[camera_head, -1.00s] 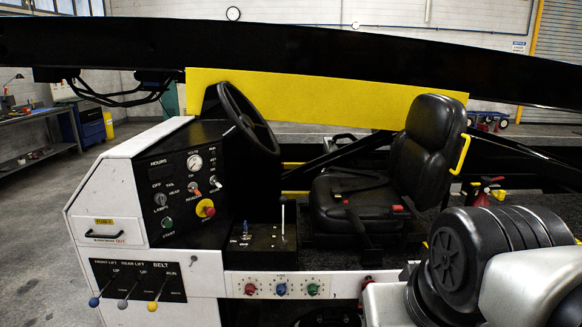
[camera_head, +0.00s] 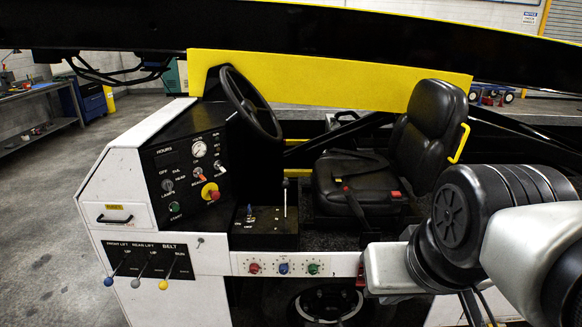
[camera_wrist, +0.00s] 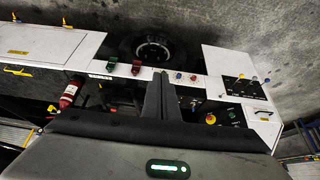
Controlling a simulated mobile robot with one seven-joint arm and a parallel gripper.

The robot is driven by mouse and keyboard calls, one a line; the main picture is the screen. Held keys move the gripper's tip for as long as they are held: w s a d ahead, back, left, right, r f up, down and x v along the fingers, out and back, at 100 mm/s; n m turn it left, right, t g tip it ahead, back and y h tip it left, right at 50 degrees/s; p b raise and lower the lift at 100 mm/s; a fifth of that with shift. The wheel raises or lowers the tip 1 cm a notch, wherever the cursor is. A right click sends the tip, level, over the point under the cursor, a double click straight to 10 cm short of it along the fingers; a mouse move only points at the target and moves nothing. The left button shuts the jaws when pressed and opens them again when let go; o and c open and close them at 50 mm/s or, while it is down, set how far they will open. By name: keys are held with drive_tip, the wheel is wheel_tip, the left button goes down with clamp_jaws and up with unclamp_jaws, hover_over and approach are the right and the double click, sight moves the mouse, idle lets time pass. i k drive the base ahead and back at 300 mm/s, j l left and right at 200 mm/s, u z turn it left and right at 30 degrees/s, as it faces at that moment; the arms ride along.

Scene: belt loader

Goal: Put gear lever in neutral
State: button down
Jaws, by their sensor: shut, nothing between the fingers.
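The gear lever (camera_head: 285,200) is a thin, pale upright stick with a small knob. It rises from a black console (camera_head: 262,238) between the steering wheel and the seat. The console's lettering is too small to read, so I cannot tell the lever's position. My gripper (camera_wrist: 163,78) shows in the wrist view as two dark fingers pressed together, with nothing between them. It is above the loader, near the white front panel and apart from the lever. My gripper is outside the head view. In the wrist view I cannot make out the lever clearly; the fingers may cover part of the console.
The black seat (camera_head: 433,125) stands right of the console, the steering wheel (camera_head: 250,103) left. A control panel (camera_head: 190,178) and three belt and lift levers (camera_head: 140,268) are further left. A red extinguisher (camera_wrist: 69,94) shows in the wrist view. The black beam (camera_head: 330,32) crosses overhead.

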sight(285, 184)
drive_tip(key=i, duration=0.7)
drive_tip(key=i+l, duration=0.1)
drive_tip(key=i, duration=0.55)
drive_tip(key=i+u, duration=0.05)
